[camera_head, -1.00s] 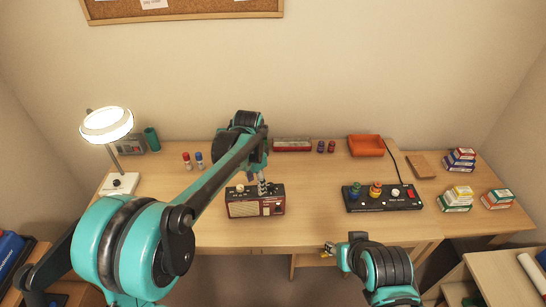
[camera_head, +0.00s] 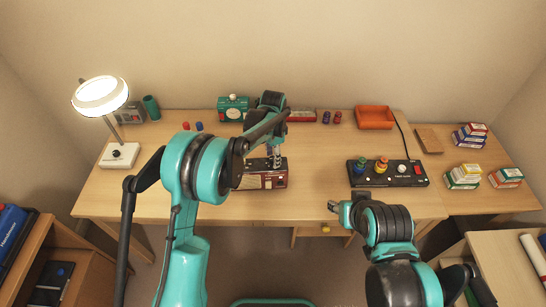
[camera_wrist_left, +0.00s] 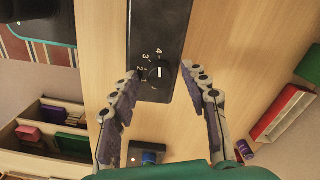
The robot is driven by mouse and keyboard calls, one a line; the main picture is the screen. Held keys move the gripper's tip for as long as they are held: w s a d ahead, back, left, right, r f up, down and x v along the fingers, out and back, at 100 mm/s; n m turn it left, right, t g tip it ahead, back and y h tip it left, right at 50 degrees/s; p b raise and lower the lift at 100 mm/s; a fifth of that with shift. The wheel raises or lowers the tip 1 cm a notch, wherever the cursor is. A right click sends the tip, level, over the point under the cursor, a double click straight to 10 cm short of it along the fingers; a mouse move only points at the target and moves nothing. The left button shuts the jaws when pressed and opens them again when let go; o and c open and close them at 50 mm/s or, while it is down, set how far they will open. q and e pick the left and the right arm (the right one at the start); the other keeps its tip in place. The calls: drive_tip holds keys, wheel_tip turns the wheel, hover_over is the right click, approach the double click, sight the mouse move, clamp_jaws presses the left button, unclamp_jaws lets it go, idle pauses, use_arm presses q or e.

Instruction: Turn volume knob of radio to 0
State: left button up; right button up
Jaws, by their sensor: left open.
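The radio (camera_head: 262,181) is a dark red and black box with a light front panel, standing on the desk. Its black top (camera_wrist_left: 158,25) fills the upper middle of the left wrist view. The volume knob (camera_wrist_left: 159,72) is round and dark with a white pointer line, which points towards the printed 4; 3 and 2 also show. My left gripper (camera_head: 276,160) is above the radio's right end. In the wrist view its open fingers (camera_wrist_left: 167,88) lie either side of the knob, with gaps. My right gripper (camera_head: 335,207) hangs near the desk's front edge; its opening is unclear.
A black control panel (camera_head: 402,180) with coloured knobs stands right of the radio. Behind are a teal box (camera_head: 233,104), a red box (camera_head: 301,115), dark bottles (camera_head: 326,118) and an orange tray (camera_head: 374,118). A lamp (camera_head: 119,156) stands left. Desk between radio and panel is clear.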

use_arm(q)
clamp_jaws()
